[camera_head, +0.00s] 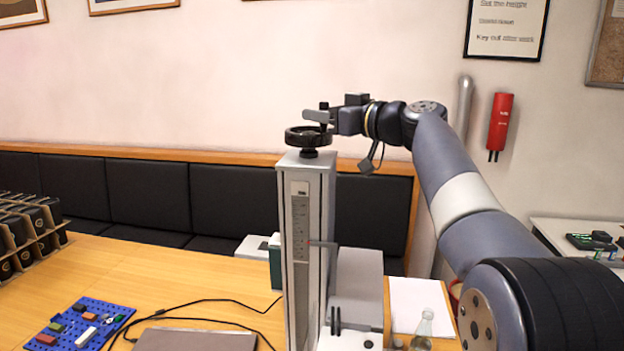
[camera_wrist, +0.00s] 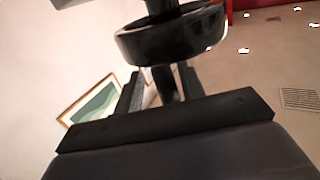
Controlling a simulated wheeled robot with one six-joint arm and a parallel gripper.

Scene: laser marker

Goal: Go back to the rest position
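My gripper (camera_head: 322,115) is at the end of my arm, just above and beside the handwheel's right rim. In the wrist view the handwheel (camera_wrist: 172,36) fills the top, with a dark post below it. The fingers of my gripper (camera_wrist: 160,92) stand apart on either side of that post, with a pale gap at left. Whether a finger touches it cannot be told.
A wooden table (camera_head: 190,272) carries a blue pegboard (camera_head: 102,318) with coloured blocks, a dark flat slab (camera_head: 195,340), black cables and a crate (camera_head: 25,235) at left. A glass bottle (camera_head: 423,328) stands at front right. A padded bench lines the wall behind.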

